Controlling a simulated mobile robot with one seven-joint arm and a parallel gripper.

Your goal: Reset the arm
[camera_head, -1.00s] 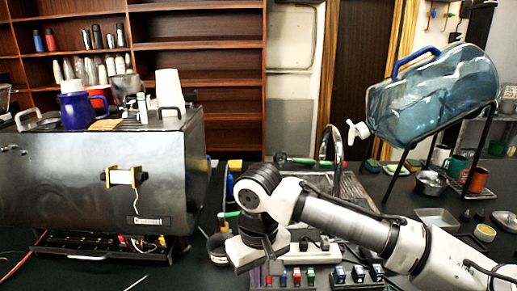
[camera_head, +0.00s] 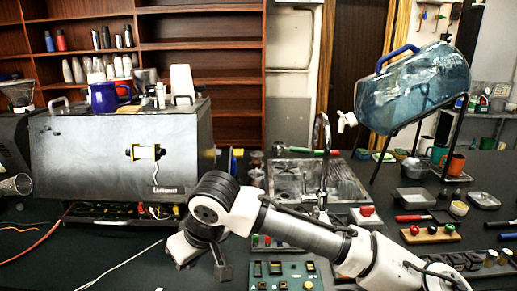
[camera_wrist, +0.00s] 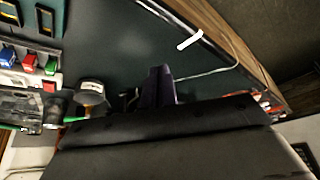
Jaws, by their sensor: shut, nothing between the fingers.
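My arm reaches in from the lower right of the head view and bends down at a dark elbow joint. My gripper (camera_head: 223,268) hangs low in front of the metal brewer, over the dark worktop. In the wrist view my gripper (camera_wrist: 160,86) shows as dark fingers close together, shut with nothing between them. Below the fingers my own dark gripper body fills much of that view. The brewer (camera_head: 95,150) is a large steel box at the left, with a yellow-ended coil part on its front and an open lower bay of wires.
A blue water bottle (camera_head: 415,90) lies tilted on a black stand at the right. A sink (camera_head: 290,178) is behind the arm. A green switch panel (camera_head: 283,275) lies just right of the gripper. A red-button box (camera_head: 366,216) is behind the arm. Cables cross the worktop at lower left.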

